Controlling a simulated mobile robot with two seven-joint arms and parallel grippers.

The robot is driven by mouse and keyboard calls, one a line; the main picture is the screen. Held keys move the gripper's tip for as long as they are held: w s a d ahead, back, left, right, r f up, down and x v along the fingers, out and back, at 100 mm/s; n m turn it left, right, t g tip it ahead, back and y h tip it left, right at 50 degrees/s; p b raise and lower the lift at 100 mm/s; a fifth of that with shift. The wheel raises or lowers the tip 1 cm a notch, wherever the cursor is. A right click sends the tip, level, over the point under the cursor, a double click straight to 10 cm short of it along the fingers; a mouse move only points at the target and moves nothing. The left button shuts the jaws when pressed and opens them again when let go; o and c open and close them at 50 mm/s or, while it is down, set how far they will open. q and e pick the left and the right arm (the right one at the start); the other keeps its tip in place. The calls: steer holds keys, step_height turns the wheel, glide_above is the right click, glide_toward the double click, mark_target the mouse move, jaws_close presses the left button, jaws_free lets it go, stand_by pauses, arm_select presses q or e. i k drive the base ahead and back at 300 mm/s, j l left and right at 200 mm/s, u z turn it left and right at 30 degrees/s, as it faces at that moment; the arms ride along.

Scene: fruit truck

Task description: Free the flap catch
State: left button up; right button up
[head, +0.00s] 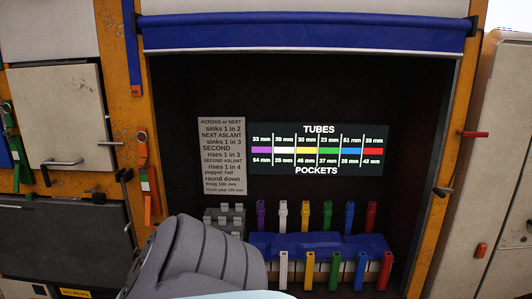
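No part in the head view is plainly marked as the flap catch. A black catch-like part (442,190) sits on the orange right post of the open bay. Another small black part (124,175) sits by the left post. Red-and-orange latches (142,150) hang on the left post. A blue cover (300,35) spans the top of the bay. A grey ribbed part, apparently of my arm, fills the lower middle and hides part of the bay. Neither gripper's fingertips show.
Inside the dark bay, coloured tubes (283,215) stand in and before a blue padded holder (320,243). Grey stepped blocks (228,218) are at their left. A text sheet (222,155) and TUBES/POCKETS board (318,150) are behind. A panel with a bar handle (90,163) is left.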

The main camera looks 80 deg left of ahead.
mark_target(48, 184)
steer(key=u, duration=4)
